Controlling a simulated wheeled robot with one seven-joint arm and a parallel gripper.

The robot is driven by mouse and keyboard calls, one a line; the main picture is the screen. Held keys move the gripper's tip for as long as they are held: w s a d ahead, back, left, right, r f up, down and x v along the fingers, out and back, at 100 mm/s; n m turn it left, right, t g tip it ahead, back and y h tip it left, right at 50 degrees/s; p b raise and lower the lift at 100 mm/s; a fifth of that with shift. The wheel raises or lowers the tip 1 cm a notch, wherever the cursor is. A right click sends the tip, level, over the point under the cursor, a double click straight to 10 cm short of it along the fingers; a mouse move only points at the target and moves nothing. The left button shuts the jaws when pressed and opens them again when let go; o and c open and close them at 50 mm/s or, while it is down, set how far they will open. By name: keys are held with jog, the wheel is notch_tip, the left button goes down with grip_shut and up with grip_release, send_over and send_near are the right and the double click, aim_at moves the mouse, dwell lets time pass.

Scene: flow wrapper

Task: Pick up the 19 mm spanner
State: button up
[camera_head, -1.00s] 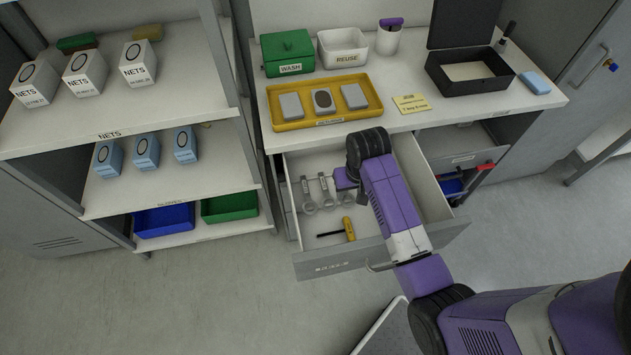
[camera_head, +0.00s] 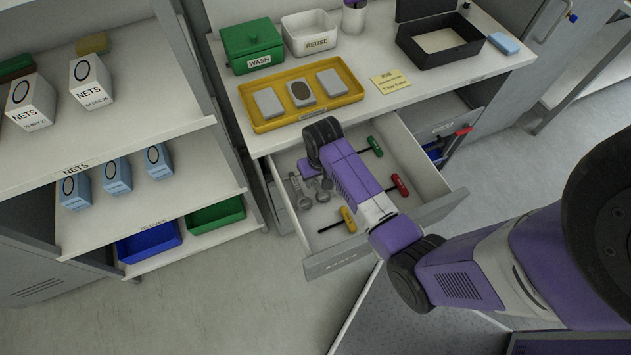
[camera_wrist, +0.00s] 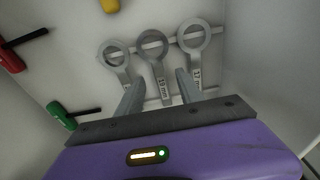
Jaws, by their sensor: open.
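Three ring-ended spanners lie side by side in the wrist view. The middle one, the 19 mm spanner (camera_wrist: 156,62), carries a label that reads 19 mm. A spanner labelled what looks like 17 mm (camera_wrist: 191,58) is on its right. Another spanner (camera_wrist: 117,57) is on its left, its label hidden. My gripper (camera_wrist: 159,78) is open, with its two fingers on either side of the 19 mm spanner's shaft. I cannot tell whether they touch it. The lower ends of the spanners are hidden by my gripper. In the head view my arm partly covers the spanners.
The spanners lie in an open drawer (camera_head: 410,169) under the worktop. Its walls stand close around my gripper. Drivers with green (camera_head: 375,146), red (camera_head: 399,184) and yellow (camera_head: 348,220) handles lie in it too. A yellow tray (camera_head: 259,124) sits on the worktop above.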

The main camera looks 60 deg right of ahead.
jog(key=shift+w+f, duration=0.1)
jog(key=shift+f, duration=0.75)
jog(key=shift+c, duration=0.2)
grip_shut()
jog(key=shift+r, duration=0.1)
